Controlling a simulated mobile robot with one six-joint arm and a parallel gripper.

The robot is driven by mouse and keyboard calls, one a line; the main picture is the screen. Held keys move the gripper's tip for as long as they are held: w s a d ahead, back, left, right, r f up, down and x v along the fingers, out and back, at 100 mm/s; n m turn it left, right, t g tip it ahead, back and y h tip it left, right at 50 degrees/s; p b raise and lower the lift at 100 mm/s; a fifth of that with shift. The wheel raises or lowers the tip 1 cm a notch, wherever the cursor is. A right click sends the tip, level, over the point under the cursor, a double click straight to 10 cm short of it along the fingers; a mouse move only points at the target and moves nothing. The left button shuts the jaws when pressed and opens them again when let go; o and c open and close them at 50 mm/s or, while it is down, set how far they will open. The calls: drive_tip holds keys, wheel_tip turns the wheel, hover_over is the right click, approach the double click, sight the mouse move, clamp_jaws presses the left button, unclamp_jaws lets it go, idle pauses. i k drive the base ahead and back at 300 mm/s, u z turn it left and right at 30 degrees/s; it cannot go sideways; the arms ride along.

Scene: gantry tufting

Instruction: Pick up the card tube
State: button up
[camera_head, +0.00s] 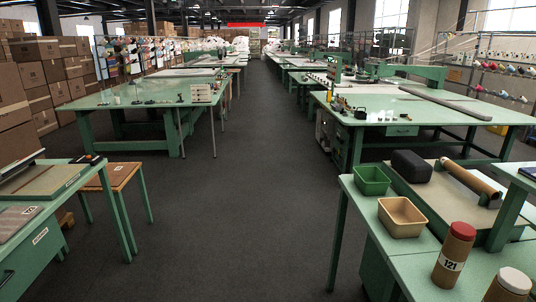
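Two upright brown card tubes stand on the green bench at the lower right. One tube (454,257) has a red cap and a white label reading 121. The other, a white-capped tube (508,287), is nearer and cut off by the bottom edge of the picture. A brown cylinder (471,178) with dark parts near its ends lies slantwise on a pale board behind them. I cannot tell which of these is the task's tube. My gripper is not in view.
A green bin (371,181), a tan bin (401,216) and a black block (411,166) share the right bench (418,266). A raised green shelf (518,180) stands close at the right. A small wooden table (122,177) is at left. The dark aisle floor (240,200) is clear.

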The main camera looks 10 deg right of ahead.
sight(478, 185)
drive_tip(key=u, duration=0.2)
drive_tip(key=i, duration=1.6)
drive_tip(key=z, duration=0.35)
drive_tip(key=i, duration=0.8)
drive_tip(key=z, duration=0.85)
drive_tip(key=i, duration=0.95)
drive_tip(key=z, duration=0.45)
